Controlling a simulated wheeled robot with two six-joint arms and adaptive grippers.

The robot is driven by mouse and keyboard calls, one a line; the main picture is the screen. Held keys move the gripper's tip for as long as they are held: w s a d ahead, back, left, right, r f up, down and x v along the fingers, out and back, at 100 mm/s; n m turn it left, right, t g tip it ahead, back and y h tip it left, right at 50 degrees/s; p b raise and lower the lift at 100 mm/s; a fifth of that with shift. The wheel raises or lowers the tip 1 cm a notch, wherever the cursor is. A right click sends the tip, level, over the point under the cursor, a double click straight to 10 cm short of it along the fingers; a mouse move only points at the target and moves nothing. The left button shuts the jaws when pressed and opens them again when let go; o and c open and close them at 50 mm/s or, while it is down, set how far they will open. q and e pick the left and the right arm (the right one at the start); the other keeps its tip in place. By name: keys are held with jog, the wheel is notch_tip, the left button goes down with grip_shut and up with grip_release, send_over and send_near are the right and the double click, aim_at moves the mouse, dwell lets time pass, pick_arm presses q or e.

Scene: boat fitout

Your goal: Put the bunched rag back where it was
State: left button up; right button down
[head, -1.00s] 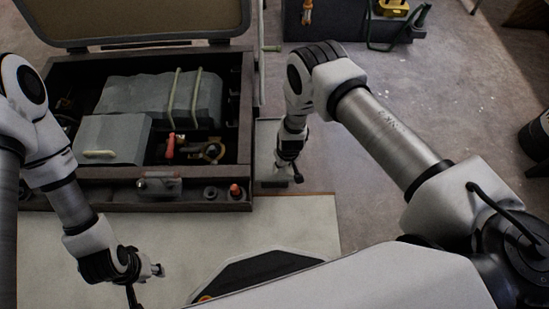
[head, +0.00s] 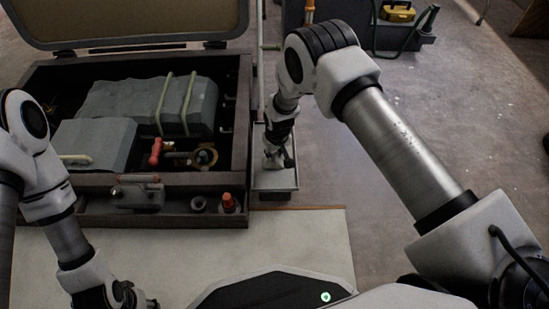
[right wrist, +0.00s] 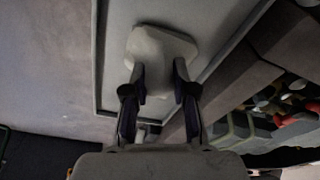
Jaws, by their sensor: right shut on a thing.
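The bunched rag (right wrist: 160,52) is a pale grey lump between the fingers of my right gripper (right wrist: 158,82) in the right wrist view. That gripper is shut on it. In the head view my right gripper (head: 279,152) points down over a shallow grey tray (head: 274,187), with the rag (head: 270,161) small and partly hidden at its tips. The tray (right wrist: 99,60) surrounds the rag in the wrist view. I cannot tell whether the rag touches the tray floor. My left gripper (head: 138,301) is at the bottom edge, cut off, and its fingers are unclear.
Left of the tray is an open dark chest (head: 240,130) holding grey blocks (head: 140,104), a red-handled tool (head: 155,152) and a brass part (head: 205,157). An orange-capped bottle (head: 229,202) stands in its front ledge. A pale mat (head: 110,250) lies in front. Floor right of the tray is clear.

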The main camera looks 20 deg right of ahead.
aim_at(277, 163)
jog(key=c, duration=1.4)
grip_release()
jog(key=shift+f, duration=0.1)
jog(key=o, duration=0.5)
jog(key=shift+c, duration=0.2)
notch_tip(277, 163, up, 12)
jog(key=s+f+p, duration=0.1)
jog(key=s+p, duration=0.1)
jog(key=p, duration=0.4)
jog(key=s+d+f+m+g, duration=0.1)
jog(key=s+d+f, duration=0.2)
jog(key=s, duration=0.5)
jog(key=s+d+f, duration=0.2)
jog(key=s+d, duration=0.1)
jog(key=s, duration=0.6)
jog(key=s+d+r, duration=0.1)
jog(key=s+r, duration=0.1)
jog(key=s, duration=1.4)
jog(key=shift+s+d+m+g, duration=0.15)
jog(key=shift+d+m+g, duration=0.05)
jog(key=shift+m+g, duration=0.2)
